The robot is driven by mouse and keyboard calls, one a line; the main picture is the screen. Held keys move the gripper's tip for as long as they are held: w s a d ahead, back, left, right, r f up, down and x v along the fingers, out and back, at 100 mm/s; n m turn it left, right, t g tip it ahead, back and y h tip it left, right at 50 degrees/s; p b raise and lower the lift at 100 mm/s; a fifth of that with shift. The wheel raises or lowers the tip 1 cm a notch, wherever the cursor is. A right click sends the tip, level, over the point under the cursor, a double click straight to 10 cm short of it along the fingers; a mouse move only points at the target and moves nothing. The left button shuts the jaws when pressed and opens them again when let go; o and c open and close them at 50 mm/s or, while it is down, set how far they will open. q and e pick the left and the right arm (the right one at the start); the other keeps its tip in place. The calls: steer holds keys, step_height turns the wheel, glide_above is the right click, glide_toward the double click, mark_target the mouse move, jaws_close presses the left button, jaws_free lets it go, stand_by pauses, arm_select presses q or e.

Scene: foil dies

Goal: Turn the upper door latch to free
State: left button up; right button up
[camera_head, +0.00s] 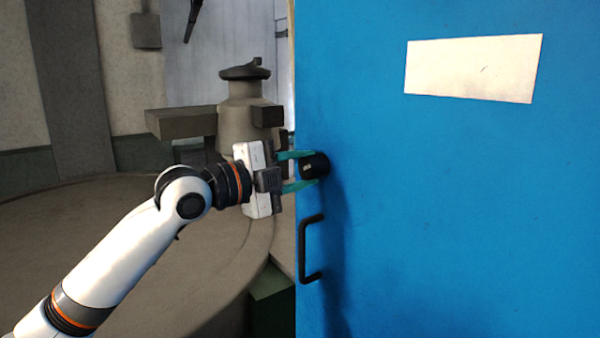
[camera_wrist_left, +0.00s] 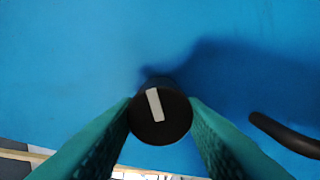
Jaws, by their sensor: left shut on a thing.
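The upper door latch (camera_head: 315,166) is a round black knob on the left edge of a blue door (camera_head: 450,210). My left gripper (camera_head: 306,171) has its two teal fingers on either side of the knob and is shut on it. In the left wrist view the knob (camera_wrist_left: 160,116) sits between the fingers, with a white mark (camera_wrist_left: 155,104) on its face. The mark is close to upright in that view, with its top tilted slightly left. My right gripper is not in view.
A black handle (camera_head: 311,248) is on the door below the knob, and it shows at the right of the wrist view (camera_wrist_left: 285,135). A blank pale plate (camera_head: 473,68) is higher on the door. A grey-brown machine (camera_head: 245,120) stands behind my left arm.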

arm_select(q)
steer(key=m, duration=0.5)
steer(key=shift+p, duration=0.3)
steer(key=shift+f+m, duration=0.1)
steer(key=shift+m, duration=0.2)
steer(key=o, duration=1)
steer(key=shift+s+a, duration=0.25)
steer(key=shift+a, duration=0.1)
steer(key=b+v, duration=0.4)
steer(key=v, duration=0.7)
